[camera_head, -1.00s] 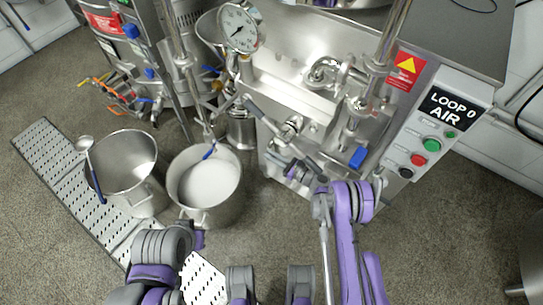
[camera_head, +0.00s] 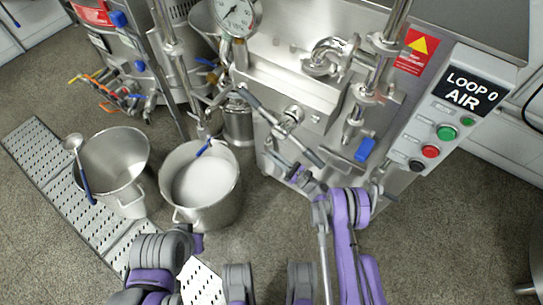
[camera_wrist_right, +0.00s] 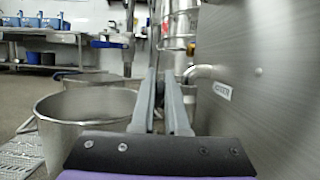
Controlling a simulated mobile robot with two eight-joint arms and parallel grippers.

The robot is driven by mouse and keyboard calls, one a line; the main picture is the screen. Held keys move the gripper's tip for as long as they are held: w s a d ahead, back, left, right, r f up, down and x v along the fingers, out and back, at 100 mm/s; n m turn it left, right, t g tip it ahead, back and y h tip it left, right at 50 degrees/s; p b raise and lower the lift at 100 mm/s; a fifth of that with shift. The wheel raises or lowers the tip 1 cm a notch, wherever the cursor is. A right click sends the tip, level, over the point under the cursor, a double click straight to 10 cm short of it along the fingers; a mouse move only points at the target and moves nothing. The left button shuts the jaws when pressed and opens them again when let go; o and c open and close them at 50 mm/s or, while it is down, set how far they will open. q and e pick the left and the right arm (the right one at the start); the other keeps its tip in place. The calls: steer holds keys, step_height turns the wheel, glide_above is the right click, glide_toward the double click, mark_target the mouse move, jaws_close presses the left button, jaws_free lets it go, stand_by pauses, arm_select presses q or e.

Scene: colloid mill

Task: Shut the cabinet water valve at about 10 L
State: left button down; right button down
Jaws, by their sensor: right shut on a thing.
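My right gripper (camera_head: 280,131) reaches from the bottom right to the front of the steel cabinet (camera_head: 295,85). In the right wrist view its long grey fingers (camera_wrist_right: 162,78) lie close together, with a narrow gap near the wrist. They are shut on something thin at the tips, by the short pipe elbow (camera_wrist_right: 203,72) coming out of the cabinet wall. This looks like the cabinet water valve's handle, but the fingers mostly hide it. A steel pot (camera_head: 203,213) under the blue-tipped spout (camera_head: 204,148) holds white liquid (camera_head: 205,180). No volume figure is readable. My left gripper is out of view.
A round gauge (camera_head: 237,16) rises above the cabinet. A button panel (camera_head: 437,140) and a blue handle (camera_head: 365,149) are at right.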

steer(key=shift+s+f, duration=0.1)
steer(key=c, duration=0.9)
jaws_free()
step_height(320, 180, up, 10)
steer(key=p, duration=0.2)
steer(key=shift+p, duration=0.4)
